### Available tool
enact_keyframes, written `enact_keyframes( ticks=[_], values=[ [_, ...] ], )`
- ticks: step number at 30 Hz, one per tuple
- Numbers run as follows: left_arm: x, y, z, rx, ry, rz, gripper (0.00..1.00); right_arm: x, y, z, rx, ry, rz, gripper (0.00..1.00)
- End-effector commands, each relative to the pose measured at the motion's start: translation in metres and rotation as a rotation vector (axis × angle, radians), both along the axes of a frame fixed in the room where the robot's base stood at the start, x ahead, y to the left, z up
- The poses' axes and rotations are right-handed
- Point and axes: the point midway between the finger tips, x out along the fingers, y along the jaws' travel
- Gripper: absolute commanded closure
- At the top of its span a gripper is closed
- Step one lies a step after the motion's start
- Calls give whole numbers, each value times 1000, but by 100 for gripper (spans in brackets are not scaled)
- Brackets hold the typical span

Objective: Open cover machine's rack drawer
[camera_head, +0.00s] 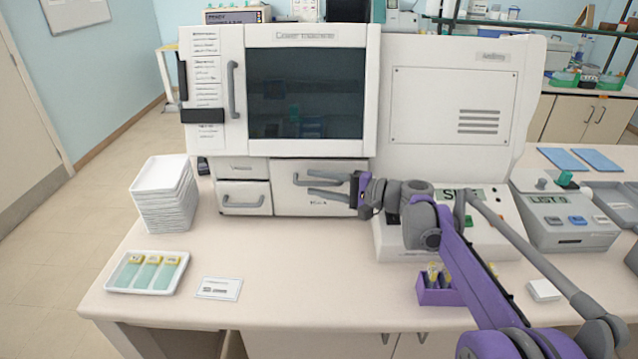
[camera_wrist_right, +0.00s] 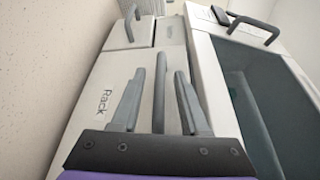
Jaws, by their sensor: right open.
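The cover machine (camera_head: 230,140) is a white box with a dark window, standing on the bench in the head view. Its rack drawer (camera_head: 290,203) is at the lower front and looks shut. In the right wrist view the drawer front (camera_wrist_right: 92,85) carries the label "Rack" and a grey bar handle (camera_wrist_right: 158,90). My right gripper (camera_head: 309,182) is at the drawer front, open. In the right wrist view its two grey fingers (camera_wrist_right: 160,74) lie on either side of the handle, with gaps between. Whether the fingertips reach past the bar is unclear. My left gripper is out of view.
A stack of white trays (camera_head: 163,205), a slide tray (camera_head: 122,285) and a card (camera_head: 219,289) lie at left. A purple holder (camera_head: 440,292) stands near my right arm. The bench before the drawer is clear.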

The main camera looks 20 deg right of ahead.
Motion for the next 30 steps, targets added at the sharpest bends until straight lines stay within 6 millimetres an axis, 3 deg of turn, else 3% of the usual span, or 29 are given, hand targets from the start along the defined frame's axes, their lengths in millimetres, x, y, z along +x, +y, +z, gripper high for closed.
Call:
enact_keyframes(
  ticks=[7, 15, 30],
  values=[
    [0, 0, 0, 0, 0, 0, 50, 1, 1, 0, 0, 0, -1, 55],
    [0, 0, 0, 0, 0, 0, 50, 1, 0, 0, 0, 0, -1, 100],
    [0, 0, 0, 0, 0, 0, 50, 0, 0, 0, 0, 0, -1, 100]
  ],
)
